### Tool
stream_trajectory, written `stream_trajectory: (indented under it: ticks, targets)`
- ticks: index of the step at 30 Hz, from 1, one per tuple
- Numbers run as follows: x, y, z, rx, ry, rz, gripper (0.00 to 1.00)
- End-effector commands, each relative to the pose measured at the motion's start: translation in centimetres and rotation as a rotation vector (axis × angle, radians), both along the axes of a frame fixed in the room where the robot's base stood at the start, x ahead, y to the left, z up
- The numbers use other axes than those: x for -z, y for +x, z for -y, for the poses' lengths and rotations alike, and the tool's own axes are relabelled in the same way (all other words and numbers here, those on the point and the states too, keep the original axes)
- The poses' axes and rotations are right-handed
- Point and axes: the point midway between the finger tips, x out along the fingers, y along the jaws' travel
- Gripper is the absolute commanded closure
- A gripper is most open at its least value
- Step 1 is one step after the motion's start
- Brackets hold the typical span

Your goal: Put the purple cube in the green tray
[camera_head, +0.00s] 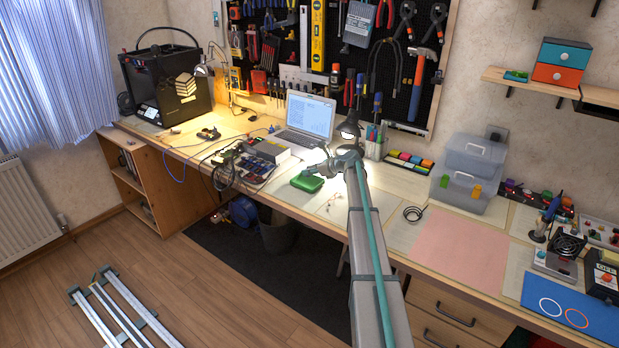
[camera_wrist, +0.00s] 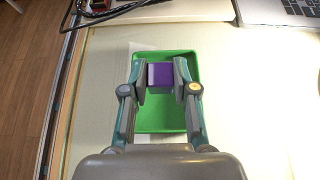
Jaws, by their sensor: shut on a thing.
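The purple cube (camera_wrist: 162,78) is between the two fingers of my gripper (camera_wrist: 161,82) in the wrist view. My gripper is shut on it. The cube appears over the green tray (camera_wrist: 160,120), whose floor shows in front of and around it. From this angle I cannot tell how high the cube is above the tray floor. In the head view the green tray (camera_head: 307,183) is on the workbench, and my gripper (camera_head: 318,172) is at it. The cube cannot be made out there.
A laptop (camera_head: 307,117) stands behind the tray. Cables and a box of parts (camera_head: 255,165) lie to its left. A small desk lamp (camera_head: 349,128) stands behind my arm. The pink mat (camera_head: 462,247) to the right is clear.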

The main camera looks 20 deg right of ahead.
Motion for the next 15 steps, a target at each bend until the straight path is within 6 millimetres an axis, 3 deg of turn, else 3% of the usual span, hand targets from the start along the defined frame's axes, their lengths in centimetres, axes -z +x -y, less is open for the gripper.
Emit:
stream_trajectory:
  ticks: [5, 11, 15]
  targets:
    - [1.1, 1.0, 0.2, 0.000, 0.001, -0.002, 0.89]
    - [3.7, 0.8, 0.2, 0.001, 0.002, -0.001, 0.89]
    - [4.1, 0.8, 0.2, 0.000, 0.001, 0.000, 0.89]
